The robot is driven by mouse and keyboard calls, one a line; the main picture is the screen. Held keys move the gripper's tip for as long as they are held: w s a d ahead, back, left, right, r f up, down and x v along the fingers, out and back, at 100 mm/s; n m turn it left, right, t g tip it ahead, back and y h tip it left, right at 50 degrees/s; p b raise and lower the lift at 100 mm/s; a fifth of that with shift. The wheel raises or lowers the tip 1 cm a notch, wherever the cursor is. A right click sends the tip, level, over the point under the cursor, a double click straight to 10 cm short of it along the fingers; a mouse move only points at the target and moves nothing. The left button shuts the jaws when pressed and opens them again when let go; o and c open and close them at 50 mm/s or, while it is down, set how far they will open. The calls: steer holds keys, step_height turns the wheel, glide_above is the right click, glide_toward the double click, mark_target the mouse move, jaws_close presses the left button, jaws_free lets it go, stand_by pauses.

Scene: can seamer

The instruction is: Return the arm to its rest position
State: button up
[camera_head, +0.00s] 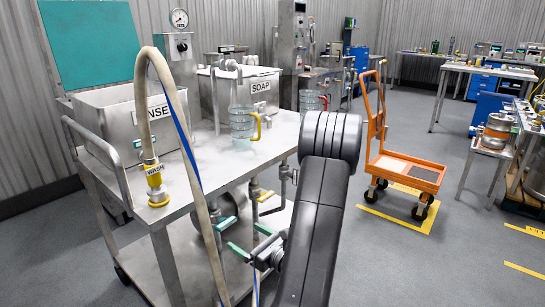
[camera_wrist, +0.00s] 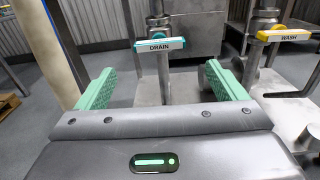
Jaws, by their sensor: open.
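My arm (camera_head: 318,215) rises from the bottom middle of the head view, in front of the steel cart. My gripper (camera_wrist: 160,82) shows in the wrist view with its two green fingers wide apart and nothing between them. Beyond the fingers is a valve with a teal handle labelled DRAIN (camera_wrist: 160,43); it stands apart from the fingers as far as I can see. A yellow handle labelled WASH (camera_wrist: 284,35) is to the right in the wrist view. In the head view my gripper is low, near the teal-handled valves under the cart top.
The steel cart (camera_head: 185,205) carries a RINSE tank (camera_head: 110,120), a SOAP tank (camera_head: 250,88) and a clear jug (camera_head: 241,124). A beige hose (camera_head: 142,100) arches over the cart and hangs down in front. An orange trolley (camera_head: 405,170) stands right on open grey floor.

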mark_target(223, 222)
steer(key=b+x, duration=0.1)
steer(key=x, duration=1)
steer(key=shift+w+a+b, duration=0.2)
steer(key=shift+a+b, duration=0.05)
steer(key=shift+b, duration=0.1)
steer(key=shift+d+n, duration=0.15)
steer(key=shift+n, duration=0.25)
steer(key=shift+r, duration=0.1)
